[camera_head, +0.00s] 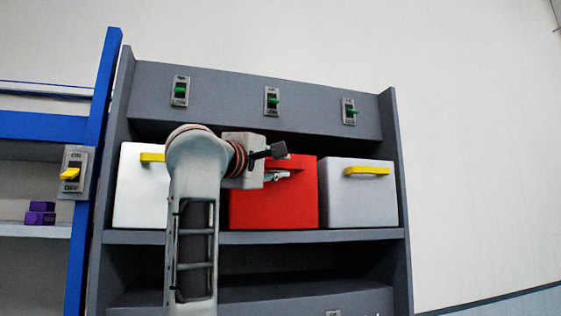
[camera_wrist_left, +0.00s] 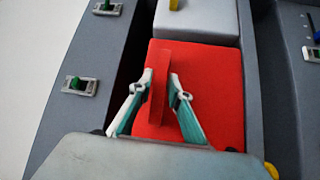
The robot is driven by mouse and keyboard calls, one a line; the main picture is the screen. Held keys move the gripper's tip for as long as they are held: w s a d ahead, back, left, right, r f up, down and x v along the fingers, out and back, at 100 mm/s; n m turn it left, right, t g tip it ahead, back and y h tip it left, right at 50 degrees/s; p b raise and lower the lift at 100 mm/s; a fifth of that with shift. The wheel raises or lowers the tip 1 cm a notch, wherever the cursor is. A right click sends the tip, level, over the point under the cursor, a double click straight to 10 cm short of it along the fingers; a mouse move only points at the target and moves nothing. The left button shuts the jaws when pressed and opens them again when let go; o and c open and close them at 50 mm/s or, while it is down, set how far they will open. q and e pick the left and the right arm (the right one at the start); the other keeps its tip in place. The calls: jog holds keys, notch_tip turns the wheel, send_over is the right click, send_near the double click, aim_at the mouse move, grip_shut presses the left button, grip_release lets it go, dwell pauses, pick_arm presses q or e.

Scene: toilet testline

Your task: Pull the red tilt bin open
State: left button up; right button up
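The red tilt bin (camera_head: 272,208) sits in the middle of the shelf row, its front roughly in line with its neighbours. Its red bar handle (camera_head: 291,162) runs across the upper front; it also shows in the left wrist view (camera_wrist_left: 159,92). My left gripper (camera_wrist_left: 161,75) has one finger on each side of this handle, tips close against it, and looks shut on it. In the head view the left gripper (camera_head: 278,176) is partly hidden by my wrist, which also covers the bin's upper left. My right gripper is not in view.
A white bin (camera_head: 140,190) with a yellow handle stands left, partly behind my arm. A grey bin (camera_head: 360,200) with a yellow handle (camera_head: 367,171) stands right. Green switches (camera_head: 272,100) line the panel above. A blue-framed shelf (camera_head: 95,120) with a yellow switch (camera_head: 70,174) is far left.

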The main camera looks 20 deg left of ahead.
pick_arm(q)
jog(key=shift+w, duration=0.2)
grip_shut()
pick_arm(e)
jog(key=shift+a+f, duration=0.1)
pick_arm(q)
jog(key=shift+d, duration=0.1)
